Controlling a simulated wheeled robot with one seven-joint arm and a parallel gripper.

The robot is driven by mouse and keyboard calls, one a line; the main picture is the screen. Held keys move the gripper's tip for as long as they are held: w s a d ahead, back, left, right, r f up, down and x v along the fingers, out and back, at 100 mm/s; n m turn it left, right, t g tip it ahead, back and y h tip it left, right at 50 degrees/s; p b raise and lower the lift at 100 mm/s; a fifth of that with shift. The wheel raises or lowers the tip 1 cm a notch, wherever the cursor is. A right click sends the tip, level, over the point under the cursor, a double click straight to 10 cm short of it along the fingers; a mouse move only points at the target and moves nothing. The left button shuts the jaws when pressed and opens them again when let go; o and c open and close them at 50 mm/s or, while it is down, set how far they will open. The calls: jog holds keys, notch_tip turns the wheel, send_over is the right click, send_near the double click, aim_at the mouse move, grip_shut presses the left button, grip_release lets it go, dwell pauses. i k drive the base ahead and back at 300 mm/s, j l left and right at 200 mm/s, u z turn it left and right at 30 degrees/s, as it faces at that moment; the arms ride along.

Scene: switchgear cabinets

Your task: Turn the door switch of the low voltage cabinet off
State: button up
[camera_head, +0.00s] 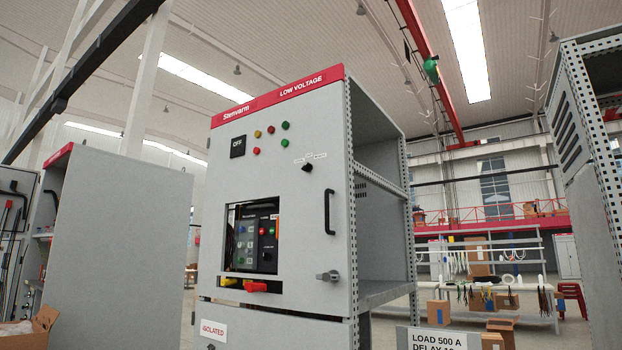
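The low voltage cabinet (307,215) stands in the middle, grey with a red top band reading "LOW VOLTAGE". A small black rotary switch (307,167) sits on the upper right of its door, with small labels above it too small to read. A grey turning knob (328,276) sits low on the door's right side. A black square display (238,146) reads "OFF" at the upper left. I cannot tell for sure which way the black switch points. My gripper is not in view.
The door has a black vertical handle (329,212), several coloured lamps, and a window showing a black breaker panel (268,240) with a red handle (255,287) below. Another grey cabinet (120,230) stands at left, and a perforated frame (590,160) at right. Nothing blocks the door's front.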

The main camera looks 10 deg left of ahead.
aim_at(308, 166)
jog(key=i+l+u, duration=0.6)
jog(key=i+u, duration=0.15)
jog(key=i, duration=0.15)
